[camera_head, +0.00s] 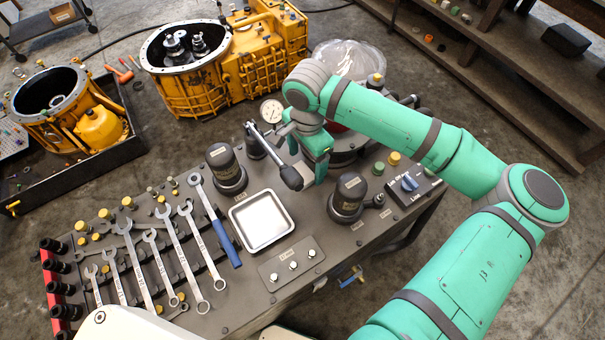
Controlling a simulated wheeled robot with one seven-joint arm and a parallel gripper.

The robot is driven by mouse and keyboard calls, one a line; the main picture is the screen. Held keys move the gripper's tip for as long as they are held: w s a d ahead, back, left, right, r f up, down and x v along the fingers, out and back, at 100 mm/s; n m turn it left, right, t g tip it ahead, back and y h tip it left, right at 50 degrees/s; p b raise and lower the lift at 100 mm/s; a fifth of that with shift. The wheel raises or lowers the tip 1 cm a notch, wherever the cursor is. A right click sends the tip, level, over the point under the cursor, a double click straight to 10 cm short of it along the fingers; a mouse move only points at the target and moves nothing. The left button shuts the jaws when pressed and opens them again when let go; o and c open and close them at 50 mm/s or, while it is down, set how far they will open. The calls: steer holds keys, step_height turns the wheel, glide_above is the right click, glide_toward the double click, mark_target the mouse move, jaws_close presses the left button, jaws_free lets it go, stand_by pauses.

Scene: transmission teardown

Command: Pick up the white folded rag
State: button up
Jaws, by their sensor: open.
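I cannot clearly make out a white folded rag in the head view. A shallow square tray (233,213) with a metallic rim and a plain white inside lies on the dark workbench; I cannot tell whether a cloth lies flat in it. My gripper (305,163) is at the end of the green arm, above the back of the bench, behind and to the right of the tray. Its jaws are open, and I see nothing held between them. A metal rod with a dark end (290,178) shows right beside the jaws and partly overlaps them.
Several wrenches (176,247) lie left of the tray. Dark capped cylinders stand behind it (227,170) and to its right (348,196). A plate with knobs (290,264) lies in front. Yellow housings (215,80) stand on the floor behind; wooden steps (500,65) are at right.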

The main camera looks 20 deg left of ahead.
mark_target(306, 170)
steer(key=shift+w+a+f, duration=0.1)
steer(key=shift+w+f, duration=0.1)
steer(key=shift+f, duration=0.85)
steer(key=shift+w+f, duration=0.15)
steer(key=shift+f, duration=0.85)
steer(key=c, duration=1.1)
steer(key=shift+c, duration=0.2)
step_height(306, 170, up, 18)
steer(key=shift+o, duration=0.4)
